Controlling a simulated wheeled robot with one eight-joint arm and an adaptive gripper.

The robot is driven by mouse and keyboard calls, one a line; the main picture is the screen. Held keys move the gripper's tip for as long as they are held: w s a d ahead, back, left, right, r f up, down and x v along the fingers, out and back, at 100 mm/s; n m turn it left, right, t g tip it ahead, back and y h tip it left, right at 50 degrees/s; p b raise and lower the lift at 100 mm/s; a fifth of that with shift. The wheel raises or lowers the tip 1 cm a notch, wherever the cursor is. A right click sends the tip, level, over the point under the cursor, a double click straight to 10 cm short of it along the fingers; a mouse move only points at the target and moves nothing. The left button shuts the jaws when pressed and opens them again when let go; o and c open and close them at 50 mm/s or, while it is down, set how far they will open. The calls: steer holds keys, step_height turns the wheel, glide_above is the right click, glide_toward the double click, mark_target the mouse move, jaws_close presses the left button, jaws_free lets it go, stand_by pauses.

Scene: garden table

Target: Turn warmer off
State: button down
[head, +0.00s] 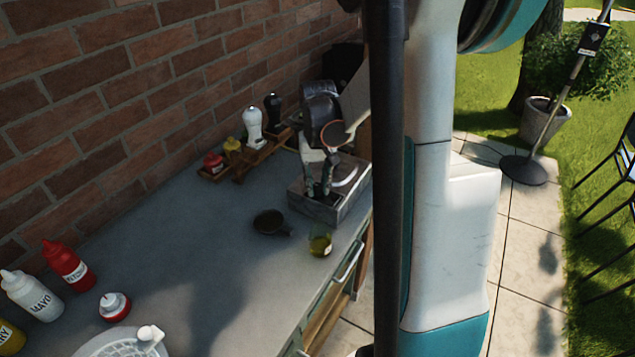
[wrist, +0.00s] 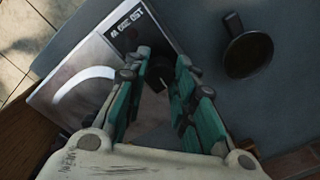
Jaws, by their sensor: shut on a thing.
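The warmer is a grey metal box (head: 350,203) on the counter near its far right edge. In the wrist view, its silver top (wrist: 75,80) shows a white curved shape, and a dark panel (wrist: 128,25) carries white lettering. My gripper (head: 318,185) points down at the box; its teal fingers (wrist: 160,75) also show in the wrist view. They are shut on a small black knob (wrist: 159,84) beside the dark panel. The fingers partly hide the knob, so I cannot read its setting.
A small black pan (head: 268,222) and an oil jar (head: 320,243) stand in front of the box. A wooden rack (head: 245,165) with shakers is along the brick wall. Sauce bottles (head: 66,264) stand at near left. The counter's middle (head: 170,235) is clear.

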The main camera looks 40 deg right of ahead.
mark_target(316, 186)
steer(key=shift+n, duration=0.5)
steer(key=c, duration=1.3)
jaws_free()
step_height(316, 186, up, 12)
steer(key=shift+w+a, duration=0.1)
